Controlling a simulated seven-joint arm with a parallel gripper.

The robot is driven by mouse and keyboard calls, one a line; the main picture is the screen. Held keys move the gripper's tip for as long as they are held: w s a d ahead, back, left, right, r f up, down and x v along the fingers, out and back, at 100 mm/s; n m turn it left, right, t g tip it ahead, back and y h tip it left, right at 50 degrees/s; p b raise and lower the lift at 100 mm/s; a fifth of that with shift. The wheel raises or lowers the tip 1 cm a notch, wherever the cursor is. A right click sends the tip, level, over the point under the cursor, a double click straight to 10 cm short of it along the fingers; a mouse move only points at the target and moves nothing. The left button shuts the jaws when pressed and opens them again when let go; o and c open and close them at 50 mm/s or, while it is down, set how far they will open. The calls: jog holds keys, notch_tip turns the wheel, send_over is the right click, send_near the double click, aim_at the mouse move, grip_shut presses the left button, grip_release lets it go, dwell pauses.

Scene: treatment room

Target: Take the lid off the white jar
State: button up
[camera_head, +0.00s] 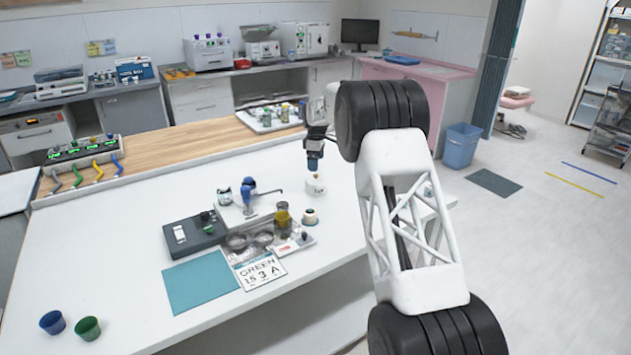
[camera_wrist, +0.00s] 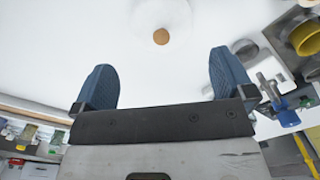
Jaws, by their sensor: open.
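The white jar (camera_head: 315,188) stands upright on the white table, below and close to my gripper (camera_head: 314,163). Its lid has a small brown knob (camera_head: 316,177) on top. In the wrist view the brown knob (camera_wrist: 160,36) shows on the pale round lid (camera_wrist: 143,14), ahead of and between the two blue fingers. My gripper (camera_wrist: 161,62) is open there, with nothing between its fingers. The lid's edge is hard to tell from the white table.
A yellow-filled jar (camera_head: 283,218), a small cream-topped pot (camera_head: 310,216), a blue clamp-like stand (camera_head: 249,191) and a dark control box (camera_head: 194,234) stand left of the white jar. A tray of glassware (camera_head: 262,122) lies behind.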

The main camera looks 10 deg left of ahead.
aim_at(316, 175)
jog(key=shift+f, duration=0.8)
jog(key=shift+s+f, duration=0.1)
jog(key=shift+f, duration=2.5)
jog(key=c, duration=1.1)
jog(key=shift+f, duration=0.15)
jog(key=shift+c, duration=0.4)
